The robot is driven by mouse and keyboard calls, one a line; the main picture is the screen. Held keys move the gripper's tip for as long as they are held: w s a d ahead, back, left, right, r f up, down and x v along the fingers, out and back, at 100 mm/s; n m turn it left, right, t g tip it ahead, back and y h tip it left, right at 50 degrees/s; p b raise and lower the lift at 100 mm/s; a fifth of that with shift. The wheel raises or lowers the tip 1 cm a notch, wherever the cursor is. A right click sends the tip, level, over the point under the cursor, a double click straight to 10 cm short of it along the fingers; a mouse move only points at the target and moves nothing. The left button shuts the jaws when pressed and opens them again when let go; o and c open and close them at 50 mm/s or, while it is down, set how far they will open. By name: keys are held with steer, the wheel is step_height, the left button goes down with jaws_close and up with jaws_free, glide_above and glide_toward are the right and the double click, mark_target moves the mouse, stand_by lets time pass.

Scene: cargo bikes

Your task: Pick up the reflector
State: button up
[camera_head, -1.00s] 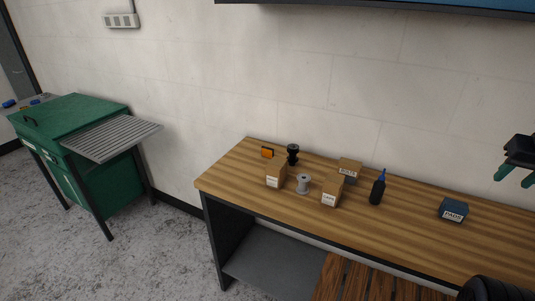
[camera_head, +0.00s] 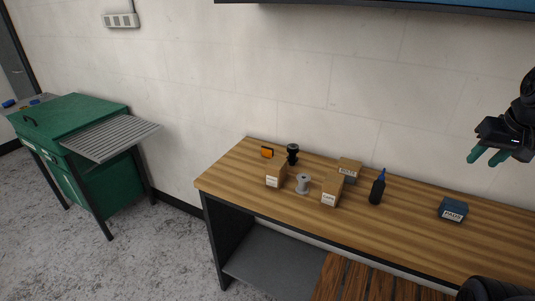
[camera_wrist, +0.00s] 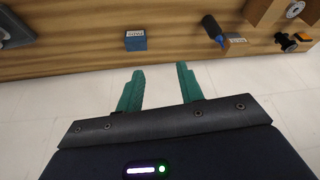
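The reflector is the small orange piece with a dark edge (camera_head: 267,152) at the back left of the wooden workbench, left of a black cylindrical part. An orange patch that looks like it shows at the right edge of the wrist view (camera_wrist: 303,36). My gripper (camera_head: 485,158) is at the far right of the head view, above the bench and well away from the reflector. Its two green fingers (camera_wrist: 160,82) are apart with nothing between them in the wrist view.
On the bench (camera_head: 420,227) stand a black part (camera_head: 292,154), a grey spool (camera_head: 303,184), cardboard boxes (camera_head: 276,175), (camera_head: 332,190), (camera_head: 349,167), a dark bottle with blue tip (camera_head: 377,188) and a blue box (camera_head: 453,209). A green cabinet (camera_head: 80,130) stands left.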

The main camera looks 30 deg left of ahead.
steer(key=w+a+n+g+y, duration=0.15)
steer(key=w+a+n, duration=0.3)
steer(key=a, duration=0.85)
steer(key=n+g+h, duration=0.2)
steer(key=n+g, duration=0.1)
steer(key=n, duration=0.8)
glide_above(267, 157)
steer(key=f, duration=1.8)
steer(key=shift+w+d+f, duration=0.1)
steer(key=shift+w+f, duration=0.1)
steer(key=shift+f, duration=0.2)
steer(key=shift+a+f+h, duration=0.25)
steer(key=shift+a+f, duration=0.05)
steer(key=shift+f, duration=0.15)
step_height(267, 157, down, 5)
steer(key=shift+r, duration=0.1)
steer(key=shift+w+d+f, duration=0.1)
steer(key=shift+d+f, duration=0.05)
steer(key=shift+f, duration=2.7)
steer(key=shift+c, duration=0.5)
